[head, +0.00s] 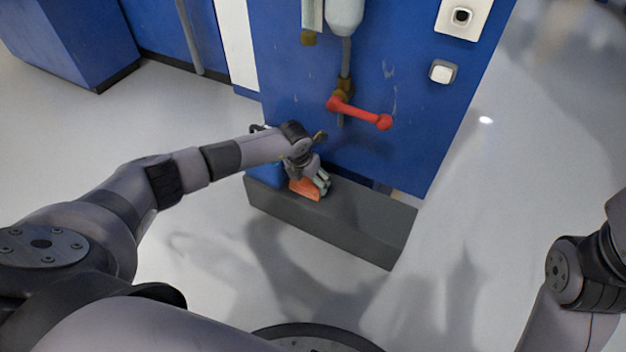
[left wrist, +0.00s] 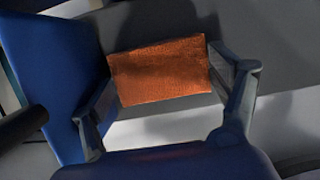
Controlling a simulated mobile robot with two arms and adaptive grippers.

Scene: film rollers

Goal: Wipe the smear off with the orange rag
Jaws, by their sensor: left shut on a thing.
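The orange rag (head: 304,189) is at the left end of the dark grey ledge at the foot of the blue panel (head: 300,70). My left gripper (head: 318,183) is shut on the rag. In the left wrist view the rag (left wrist: 160,72) spans between the two fingers, over the grey surface. Whether it still touches the ledge is unclear. Pale marks (head: 388,70) show on the blue panel right of the red-handled valve; I cannot tell which of them is the smear. My right gripper is out of view; only part of my right arm shows.
A red valve handle (head: 360,112) juts from the panel above and right of my left gripper. A white socket (head: 462,17) and a switch (head: 442,72) are at upper right. The right part of the grey ledge (head: 375,228) is clear.

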